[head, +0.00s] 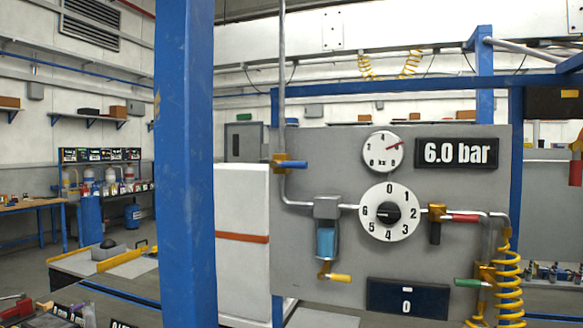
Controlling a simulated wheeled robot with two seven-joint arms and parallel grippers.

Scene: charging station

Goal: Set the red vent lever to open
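The red lever (463,217) is on the grey panel (330,148). It points right from a brass valve (436,212), roughly level and along the pipe. A dark cylinder (435,233) hangs below that valve. The round dial (390,212) with numbers 0 to 6 and a black centre knob is left of the valve. The gauge (382,152) is above it, next to a display (456,153) reading 6.0 bar. Neither of my grippers shows.
Other levers are blue (292,164) at upper left, yellow (339,278) at bottom and green (468,283) at lower right. A yellow coiled hose (508,280) hangs at the panel's right. A thick blue post (186,160) stands left of the panel. A bench (105,262) is further left.

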